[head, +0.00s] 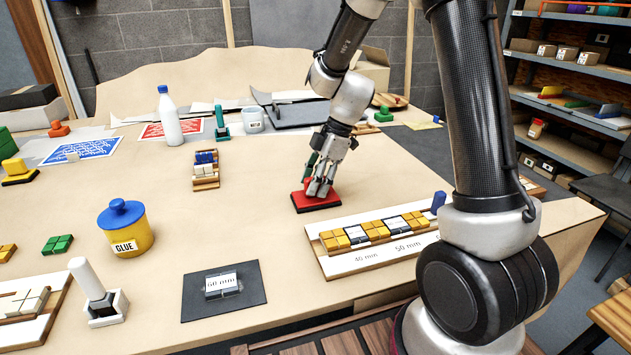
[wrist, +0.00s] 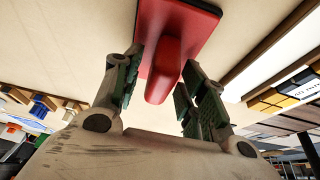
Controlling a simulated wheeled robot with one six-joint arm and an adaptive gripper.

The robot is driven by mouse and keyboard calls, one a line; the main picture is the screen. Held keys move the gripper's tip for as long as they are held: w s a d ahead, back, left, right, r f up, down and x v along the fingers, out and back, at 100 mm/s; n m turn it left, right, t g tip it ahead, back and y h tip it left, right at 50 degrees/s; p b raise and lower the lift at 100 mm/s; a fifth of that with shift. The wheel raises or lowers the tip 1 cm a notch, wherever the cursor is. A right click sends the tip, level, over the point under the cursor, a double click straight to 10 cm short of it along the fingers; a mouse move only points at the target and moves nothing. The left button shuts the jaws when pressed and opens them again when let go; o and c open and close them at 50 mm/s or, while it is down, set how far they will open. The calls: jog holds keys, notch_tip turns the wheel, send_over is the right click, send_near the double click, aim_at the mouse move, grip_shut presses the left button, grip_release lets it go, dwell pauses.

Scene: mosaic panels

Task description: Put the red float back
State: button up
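The red float (head: 312,201) has a red top and handle and a black underside. It lies flat on the bench, left of the long tile strip. My gripper (head: 321,188) is above it, pointing down, fingers around the handle. In the wrist view the float's red handle (wrist: 165,75) stands between the two green-padded fingers of my gripper (wrist: 163,62). Slim gaps seem to show beside the handle, so the fingers look open; contact at the tips is hard to see.
A long board (head: 376,240) with yellow and white tiles lies right of the float. A yellow glue pot (head: 127,232), a dark mat (head: 251,296) and a small tile rack (head: 206,178) are to the left. A white bottle (head: 169,120) stands behind. Bare bench surrounds the float's left and front.

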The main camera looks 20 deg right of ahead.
jog(key=v, duration=1.1)
jog(key=s+d+r+m+t+h, duration=0.1)
jog(key=s+d+r+m, duration=0.1)
jog(key=s+m, duration=0.4)
jog(key=s+d+r+m+t+h, duration=0.2)
jog(key=s+d+m, duration=0.3)
jog(key=s, duration=0.5)
jog(key=s+d+r+m+t+h, duration=0.1)
jog(key=s+d+r+m, duration=0.2)
jog(key=s+m, duration=0.4)
jog(key=shift+s+d+r, duration=0.25)
jog(key=shift+s+d, duration=0.15)
jog(key=shift+s, duration=0.1)
